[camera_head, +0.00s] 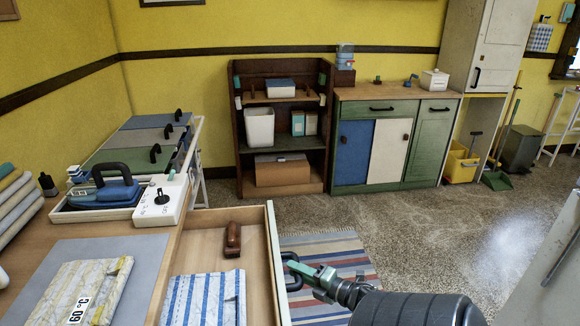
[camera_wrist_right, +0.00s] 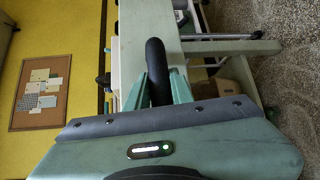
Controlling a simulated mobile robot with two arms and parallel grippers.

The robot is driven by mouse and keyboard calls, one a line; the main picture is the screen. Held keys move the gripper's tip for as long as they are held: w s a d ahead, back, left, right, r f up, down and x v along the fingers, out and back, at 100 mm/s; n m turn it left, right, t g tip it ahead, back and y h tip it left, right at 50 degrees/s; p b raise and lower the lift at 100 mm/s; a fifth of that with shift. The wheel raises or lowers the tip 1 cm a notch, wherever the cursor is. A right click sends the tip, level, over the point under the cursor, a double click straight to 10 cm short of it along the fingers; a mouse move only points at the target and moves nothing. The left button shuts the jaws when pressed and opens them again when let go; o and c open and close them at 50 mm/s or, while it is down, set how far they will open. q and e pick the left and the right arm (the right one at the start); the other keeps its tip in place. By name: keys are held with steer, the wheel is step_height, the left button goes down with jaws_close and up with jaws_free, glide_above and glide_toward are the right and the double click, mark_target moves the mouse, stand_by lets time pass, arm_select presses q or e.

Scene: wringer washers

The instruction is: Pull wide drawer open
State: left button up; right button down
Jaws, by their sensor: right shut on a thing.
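The wide drawer (camera_head: 275,250) stands out from the wooden table at the lower left of the head view, with its inside showing. A brown wooden object (camera_head: 233,240) and a blue-striped folded cloth (camera_head: 205,300) lie in it. Its dark curved handle (camera_head: 291,257) is on the outer face of the front panel; it also shows in the wrist view (camera_wrist_right: 156,60). My right gripper (camera_head: 302,270) is shut on this handle, with a green finger on either side of it in the wrist view (camera_wrist_right: 159,90). My left gripper is not in view.
On the table are a blue iron (camera_head: 115,190) on a tray, a white control box (camera_head: 160,202) and a folded cloth marked 60 °C (camera_head: 82,295). A striped rug (camera_head: 335,255) lies beyond the drawer front. Open floor (camera_head: 420,225) extends to the right.

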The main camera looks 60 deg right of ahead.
steer(key=shift+s+d+f, duration=0.1)
steer(key=shift+s+d, duration=0.05)
steer(key=shift+d, duration=0.05)
steer(key=c, duration=1.2)
jaws_free()
steer(key=shift+s, duration=0.1)
steer(key=shift+c, duration=0.2)
steer(key=shift+s, duration=0.1)
steer(key=s+r, duration=0.1)
steer(key=s, duration=0.6)
steer(key=shift+s+a, duration=0.3)
steer(key=shift+s, duration=0.05)
steer(key=shift+r, duration=0.1)
